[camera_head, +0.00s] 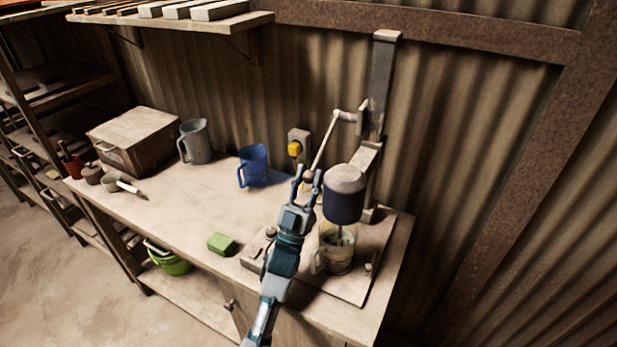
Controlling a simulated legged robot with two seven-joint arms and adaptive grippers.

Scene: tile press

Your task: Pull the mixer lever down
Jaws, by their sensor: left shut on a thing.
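The mixer stands at the right end of the workbench, with a tall metal column (381,80) and a dark motor head (344,195) with a pale cap. Its lever (325,143) runs from a pivot on the column down and to the left, ending in a brown knob (308,176). My left gripper (307,177) is shut on the lever at the knob, left of the motor head. A clear jug (336,252) stands under the head on the base board, with the mixer's shaft reaching down into it. My right gripper is not in view.
A blue jug (254,166), a grey jug (195,141) and a wooden box (135,139) stand along the back of the workbench (190,205). A green sponge (221,243) lies near the front edge. A socket with a yellow plug (295,149) is on the wall behind.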

